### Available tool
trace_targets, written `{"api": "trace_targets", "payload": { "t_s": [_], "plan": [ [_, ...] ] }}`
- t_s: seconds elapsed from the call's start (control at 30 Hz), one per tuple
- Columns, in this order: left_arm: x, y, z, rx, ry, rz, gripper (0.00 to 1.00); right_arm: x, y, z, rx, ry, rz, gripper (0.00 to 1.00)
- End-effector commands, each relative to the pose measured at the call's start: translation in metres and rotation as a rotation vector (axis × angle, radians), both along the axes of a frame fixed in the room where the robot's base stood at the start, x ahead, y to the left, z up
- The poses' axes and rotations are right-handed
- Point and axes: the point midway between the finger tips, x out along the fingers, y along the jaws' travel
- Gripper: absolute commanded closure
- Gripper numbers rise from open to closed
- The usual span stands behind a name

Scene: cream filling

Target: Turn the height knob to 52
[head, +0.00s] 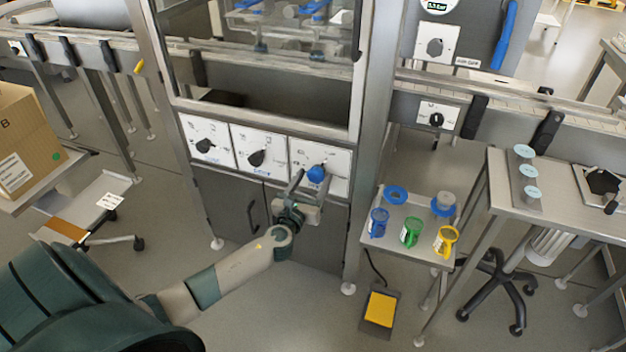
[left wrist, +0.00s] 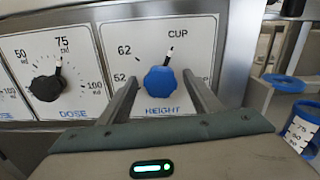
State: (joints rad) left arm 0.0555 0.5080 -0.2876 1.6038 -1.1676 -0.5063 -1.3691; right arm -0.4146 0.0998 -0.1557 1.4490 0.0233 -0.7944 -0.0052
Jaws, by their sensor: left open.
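The blue height knob (head: 317,173) is on the rightmost white panel of the machine front. It also shows in the left wrist view (left wrist: 159,80), above the word HEIGHT. Its black pointer with a white mark points up and slightly right, toward the tick by CUP. The 62 mark is at upper left and 52 at lower left; the lower right label is mostly hidden by a finger. My left gripper (head: 309,186) is open, with one finger on each side of the knob and visible gaps between. Whether the fingers reach past its face is unclear. My right gripper is out of view.
A black dose knob (left wrist: 46,87) sits left of the height panel, its pointer near 75. Another black knob (head: 205,146) is farther left. A small side table (head: 396,256) with coloured cups stands right of the machine. A yellow foot pedal (head: 380,309) lies on the floor.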

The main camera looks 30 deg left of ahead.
Motion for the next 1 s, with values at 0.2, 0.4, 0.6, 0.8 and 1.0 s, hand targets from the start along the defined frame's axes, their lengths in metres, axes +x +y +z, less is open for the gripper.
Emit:
{"api": "trace_targets", "payload": {
  "t_s": [0.2, 0.4, 0.6, 0.8, 1.0],
  "plan": [
    [0.0005, -0.0002, 0.0001, 0.000, 0.000, 0.000, 0.42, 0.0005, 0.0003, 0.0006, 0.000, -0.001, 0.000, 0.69],
    [0.0004, -0.0002, 0.0001, 0.000, 0.000, 0.000, 0.80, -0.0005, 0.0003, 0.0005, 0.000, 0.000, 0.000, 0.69],
    [0.0003, -0.0002, 0.0000, -0.003, -0.001, 0.000, 0.83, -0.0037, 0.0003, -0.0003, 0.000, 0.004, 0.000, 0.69],
    [0.0002, -0.0002, -0.0006, -0.031, -0.007, 0.000, 0.83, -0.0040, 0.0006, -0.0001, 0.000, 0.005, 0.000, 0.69],
    [0.0001, -0.0005, -0.0014, -0.113, -0.027, -0.001, 0.83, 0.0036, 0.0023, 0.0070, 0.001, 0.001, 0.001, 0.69]
  ]
}}
